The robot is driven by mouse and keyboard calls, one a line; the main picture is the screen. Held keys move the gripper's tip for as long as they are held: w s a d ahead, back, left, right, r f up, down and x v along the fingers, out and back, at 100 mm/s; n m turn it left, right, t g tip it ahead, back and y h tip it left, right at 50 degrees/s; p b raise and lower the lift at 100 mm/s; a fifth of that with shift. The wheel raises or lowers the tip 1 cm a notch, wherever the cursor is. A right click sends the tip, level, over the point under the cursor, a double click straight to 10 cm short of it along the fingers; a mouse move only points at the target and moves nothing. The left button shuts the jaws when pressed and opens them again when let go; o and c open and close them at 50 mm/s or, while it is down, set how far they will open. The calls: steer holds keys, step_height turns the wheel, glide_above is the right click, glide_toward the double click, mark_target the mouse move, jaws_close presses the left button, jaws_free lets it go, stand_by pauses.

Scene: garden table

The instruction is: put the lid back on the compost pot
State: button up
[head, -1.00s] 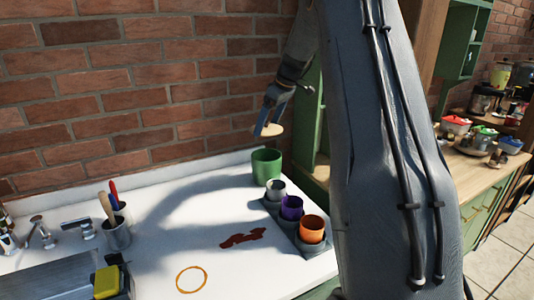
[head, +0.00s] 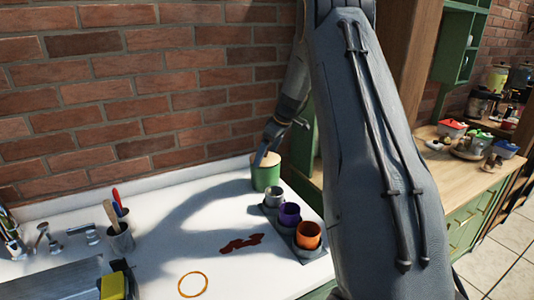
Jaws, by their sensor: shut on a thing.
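The green compost pot (head: 265,178) stands at the back right of the white counter, near the brick wall. The pale wooden lid (head: 267,158) is at the pot's mouth, roughly level, and covers the opening as seen from here. My gripper (head: 262,158) is shut on the lid from above. Whether the lid rests fully on the rim is too small to tell.
A dark tray (head: 298,247) with a grey cup (head: 274,197), a purple cup (head: 290,214) and an orange cup (head: 308,235) stands just in front of the pot. A utensil holder (head: 120,238) stands left.

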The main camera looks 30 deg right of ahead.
steer(key=shift+f+b, duration=0.35)
steer(key=shift+f, duration=0.05)
steer(key=o, duration=0.8)
steer(key=shift+c, duration=0.2)
steer(key=shift+r, duration=0.1)
steer(key=shift+r+p, duration=0.3)
steer(key=shift+p, duration=0.05)
steer(key=b+v, duration=0.5)
steer(key=v, duration=0.7)
steer(key=s+a+f+m+g+h, duration=0.1)
steer(key=s+a+f+m, duration=0.1)
steer(key=s+a+f, duration=0.4)
steer(key=s+a+f+m+g, duration=0.1)
steer(key=s+a+f+m, duration=0.1)
steer(key=s+a, duration=0.75)
steer(key=s+a+f+m, duration=0.1)
steer(key=s+a+f, duration=0.1)
steer(key=s, duration=0.3)
steer(key=s+a+f+m+h, duration=0.1)
steer(key=s+a+f, duration=0.1)
steer(key=s+a, duration=0.2)
steer(key=s+a+f, duration=0.3)
steer(key=s, duration=0.3)
steer(key=shift+s+a+m, duration=0.4)
